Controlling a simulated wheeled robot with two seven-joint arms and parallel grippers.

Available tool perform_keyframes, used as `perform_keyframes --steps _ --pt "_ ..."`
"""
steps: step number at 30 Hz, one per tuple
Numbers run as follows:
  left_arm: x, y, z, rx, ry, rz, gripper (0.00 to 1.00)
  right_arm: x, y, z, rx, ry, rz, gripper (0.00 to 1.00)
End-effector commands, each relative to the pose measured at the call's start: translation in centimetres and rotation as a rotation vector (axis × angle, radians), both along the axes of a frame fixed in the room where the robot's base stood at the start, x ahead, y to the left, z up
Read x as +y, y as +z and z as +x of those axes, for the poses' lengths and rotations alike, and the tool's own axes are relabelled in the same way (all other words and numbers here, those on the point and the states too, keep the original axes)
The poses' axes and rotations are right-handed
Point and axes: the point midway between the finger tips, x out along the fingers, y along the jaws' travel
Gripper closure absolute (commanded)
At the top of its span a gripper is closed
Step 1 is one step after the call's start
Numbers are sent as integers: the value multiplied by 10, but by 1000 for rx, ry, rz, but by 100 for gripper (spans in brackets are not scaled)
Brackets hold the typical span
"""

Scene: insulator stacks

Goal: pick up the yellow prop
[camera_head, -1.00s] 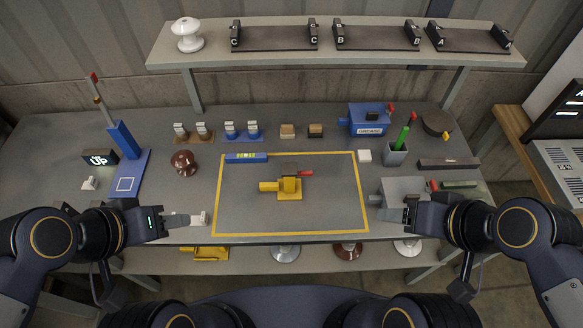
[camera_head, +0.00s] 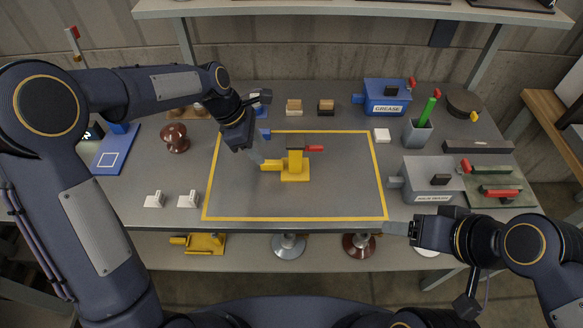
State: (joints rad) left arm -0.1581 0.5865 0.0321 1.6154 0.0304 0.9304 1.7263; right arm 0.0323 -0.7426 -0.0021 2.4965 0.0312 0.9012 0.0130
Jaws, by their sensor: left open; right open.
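A yellow prop (camera_head: 294,167) with a red handle on its right and a dark top stands on the bench inside the yellow outline. Its yellow arm points left. My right gripper (camera_head: 398,229) is open and empty at the bench's front edge, below the grey box. A second yellow piece (camera_head: 204,243) lies on the lower shelf at front left.
A brown insulator (camera_head: 174,138) and white blocks (camera_head: 187,200) are on the left. The outlined area is otherwise mostly clear.

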Motion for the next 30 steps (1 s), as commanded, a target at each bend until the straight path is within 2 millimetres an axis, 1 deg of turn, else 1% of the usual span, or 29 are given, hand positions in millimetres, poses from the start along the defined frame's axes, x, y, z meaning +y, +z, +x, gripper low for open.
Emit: perform_keyframes --steps 1,11,15,18,21,26,27,30 --pt "-3 -6 1 7 7 0 58 0 -1 0 0 0 0 37" --pt "-19 -38 4 10 7 0 58 0 3 0 0 0 0 37" --pt "-29 -58 8 10 8 0 58 0 5 0 0 0 0 37" --pt "-33 -67 8 8 6 1 58 0 6 0 0 0 0 37" --pt "-34 -71 8 6 7 0 58 0 6 0 0 0 0 37" --pt "-34 -71 8 5 8 0 58 0 5 0 0 0 0 37" --pt "-34 -71 8 5 8 0 60 0 5 0 0 0 0 37" --pt "-34 -71 8 6 7 0 73 0 5 0 0 0 0 37"
